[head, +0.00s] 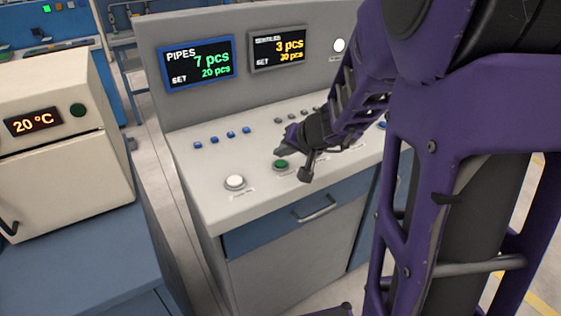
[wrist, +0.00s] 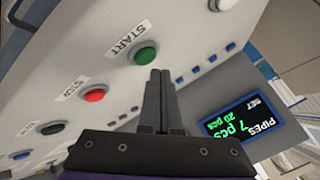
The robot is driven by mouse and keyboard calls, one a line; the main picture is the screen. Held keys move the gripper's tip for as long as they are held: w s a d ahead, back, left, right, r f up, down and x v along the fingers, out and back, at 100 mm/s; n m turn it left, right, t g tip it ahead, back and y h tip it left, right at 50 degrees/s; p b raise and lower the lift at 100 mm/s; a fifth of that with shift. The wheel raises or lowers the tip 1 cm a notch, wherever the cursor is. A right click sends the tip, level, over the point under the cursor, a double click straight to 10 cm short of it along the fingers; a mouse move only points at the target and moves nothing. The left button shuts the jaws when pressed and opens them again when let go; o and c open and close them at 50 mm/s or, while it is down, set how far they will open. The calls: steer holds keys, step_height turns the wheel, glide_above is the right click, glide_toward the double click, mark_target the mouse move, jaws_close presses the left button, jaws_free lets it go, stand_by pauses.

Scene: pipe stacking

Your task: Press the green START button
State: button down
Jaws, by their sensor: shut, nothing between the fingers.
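The green START button (head: 281,165) sits on the sloped top of the grey control console (head: 190,180). In the wrist view the green button (wrist: 145,56) has the printed label START beside it. My gripper (wrist: 160,75) is shut and empty, its fingertips just below the button in that picture. In the head view my gripper (head: 285,150) is just above and beside the button. I cannot tell whether the fingertips touch it.
A red STOP button (wrist: 95,94) is beside the green one. A white button (head: 234,182) is at the console's front left. Small blue buttons (head: 214,140) run behind. The PIPES display (head: 200,64) reads 7 pcs. A beige oven-like box (head: 60,150) stands left.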

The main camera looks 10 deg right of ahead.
mark_target(282, 165)
steer(key=shift+r+p, duration=1.45)
steer(key=shift+r, duration=0.95)
steer(key=shift+r, duration=0.1)
